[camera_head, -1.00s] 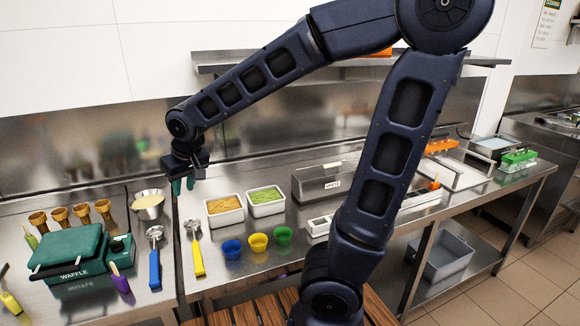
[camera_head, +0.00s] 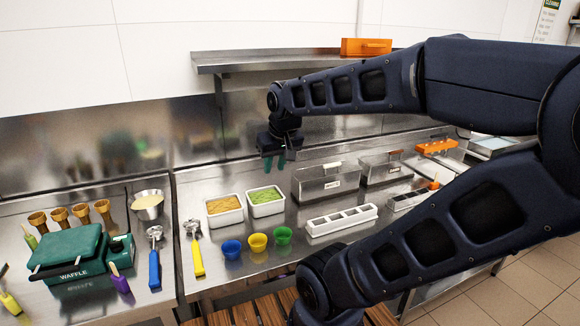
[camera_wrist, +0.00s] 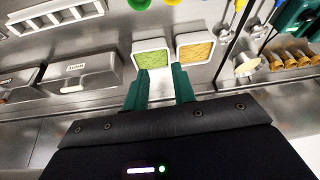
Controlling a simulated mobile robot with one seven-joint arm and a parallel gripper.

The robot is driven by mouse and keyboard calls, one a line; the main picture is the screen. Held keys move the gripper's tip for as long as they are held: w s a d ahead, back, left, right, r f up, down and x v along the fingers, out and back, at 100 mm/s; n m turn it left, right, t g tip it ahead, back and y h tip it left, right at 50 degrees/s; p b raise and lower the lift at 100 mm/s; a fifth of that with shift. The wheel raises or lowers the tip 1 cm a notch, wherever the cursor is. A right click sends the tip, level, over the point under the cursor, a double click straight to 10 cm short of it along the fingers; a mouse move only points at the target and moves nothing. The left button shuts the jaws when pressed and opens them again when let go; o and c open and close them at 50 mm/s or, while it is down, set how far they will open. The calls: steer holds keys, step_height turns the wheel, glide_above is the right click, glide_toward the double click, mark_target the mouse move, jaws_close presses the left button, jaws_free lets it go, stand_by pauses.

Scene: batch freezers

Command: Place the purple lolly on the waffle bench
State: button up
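The waffle bench (camera_head: 100,306) is the steel bench at the left, bearing the green waffle maker (camera_head: 70,250). A purple piece with a tan stick-like end (camera_head: 121,284), which looks like the purple lolly, lies on this bench just right of the waffle maker. My gripper (camera_head: 273,163) is far to its right, above the back of the middle bench, behind the green-filled tub. In the wrist view my gripper (camera_wrist: 160,88) has its two green fingers apart with nothing between them. The purple piece is not clearly seen in the wrist view.
Two tubs, yellow (camera_head: 224,206) and green (camera_head: 265,196), stand on the middle bench behind blue, yellow and green cups (camera_head: 257,242). A white divided tray (camera_head: 342,220) and steel bins (camera_head: 325,183) are further right. Scoops (camera_head: 155,262) and waffle cones (camera_head: 81,212) are at left. A shelf (camera_head: 290,60) hangs above.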

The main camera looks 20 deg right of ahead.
steer(key=shift+m+h, duration=0.3)
steer(key=shift+m, duration=0.2)
steer(key=shift+s+d, duration=1.55)
